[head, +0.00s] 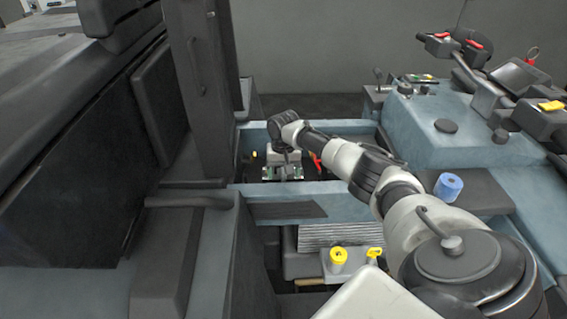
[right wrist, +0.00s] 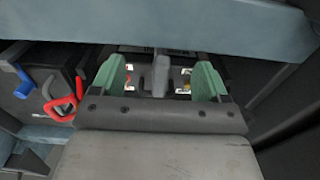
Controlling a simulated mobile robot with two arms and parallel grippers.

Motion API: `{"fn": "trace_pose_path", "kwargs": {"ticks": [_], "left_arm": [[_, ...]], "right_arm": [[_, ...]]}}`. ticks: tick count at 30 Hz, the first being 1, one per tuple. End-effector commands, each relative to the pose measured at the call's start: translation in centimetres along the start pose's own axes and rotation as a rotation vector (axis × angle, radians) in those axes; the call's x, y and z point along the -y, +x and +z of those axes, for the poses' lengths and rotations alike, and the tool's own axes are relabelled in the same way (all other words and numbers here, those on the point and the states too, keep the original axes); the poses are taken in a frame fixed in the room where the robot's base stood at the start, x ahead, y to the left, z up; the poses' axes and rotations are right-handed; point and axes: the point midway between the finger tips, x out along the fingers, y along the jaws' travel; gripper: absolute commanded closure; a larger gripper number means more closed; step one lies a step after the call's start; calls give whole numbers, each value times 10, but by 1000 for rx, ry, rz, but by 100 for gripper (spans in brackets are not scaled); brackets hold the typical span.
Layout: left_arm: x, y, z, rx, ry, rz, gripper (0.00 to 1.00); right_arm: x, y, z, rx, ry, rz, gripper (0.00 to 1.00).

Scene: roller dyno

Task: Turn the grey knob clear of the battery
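My right gripper (head: 283,173) reaches down into the blue-walled bay in the head view. In the right wrist view its two green fingers (right wrist: 161,82) stand wide apart. A grey upright piece, which looks like the grey knob (right wrist: 161,74), shows between them with a gap on each side; neither finger visibly touches it. In the head view the gripper hides that spot. A dark box, probably the battery (right wrist: 62,62), is at left in the right wrist view, with a red handle or clamp (right wrist: 64,102) and a blue one (right wrist: 22,82). My left gripper is not in view.
The bay's blue front wall (head: 275,206) is close below the gripper. A dark post (head: 203,90) rises at left. A blue roll (head: 448,186) sits on the right. A blue beam (right wrist: 200,22) crosses the top of the wrist view.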

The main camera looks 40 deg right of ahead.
Motion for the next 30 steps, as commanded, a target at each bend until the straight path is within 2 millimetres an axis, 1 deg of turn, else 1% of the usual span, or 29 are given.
{"fn": "trace_pose_path", "kwargs": {"ticks": [1,2,12,14,17,20,30], "left_arm": [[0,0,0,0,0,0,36],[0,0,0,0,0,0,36],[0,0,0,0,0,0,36],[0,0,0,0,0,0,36],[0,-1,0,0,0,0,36],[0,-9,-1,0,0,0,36],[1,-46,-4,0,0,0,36]], "right_arm": [[0,0,0,0,0,0,33],[0,0,0,0,0,0,37],[0,0,0,0,0,0,89],[0,0,0,0,0,0,98],[0,-1,0,0,3,0,98],[0,-3,1,2,38,-1,98],[0,-5,2,4,298,1,98]]}}
